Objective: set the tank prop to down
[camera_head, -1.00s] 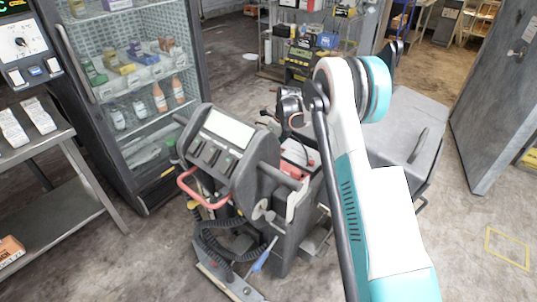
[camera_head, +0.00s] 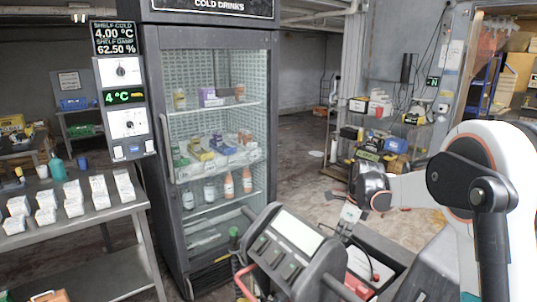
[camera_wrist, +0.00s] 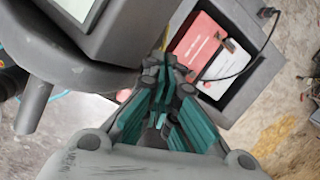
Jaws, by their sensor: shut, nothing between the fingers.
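The dark floor machine stands at the bottom of the head view, with its sloped console and screen (camera_head: 298,240) facing up. My gripper (camera_head: 346,228) points down beside the console, above the machine's open compartment. In the wrist view my gripper (camera_wrist: 166,62) has its teal fingers together and nothing visible between them. I cannot pick out the tank prop in either current view. The rear of the machine is hidden by my arm and the frame edge.
A glass-door drinks cooler (camera_head: 215,150) stands behind the machine. A metal table (camera_head: 90,215) with several white boxes is at left. Shelving (camera_head: 385,140) stands at the back, with open floor (camera_head: 305,150) between it and the cooler.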

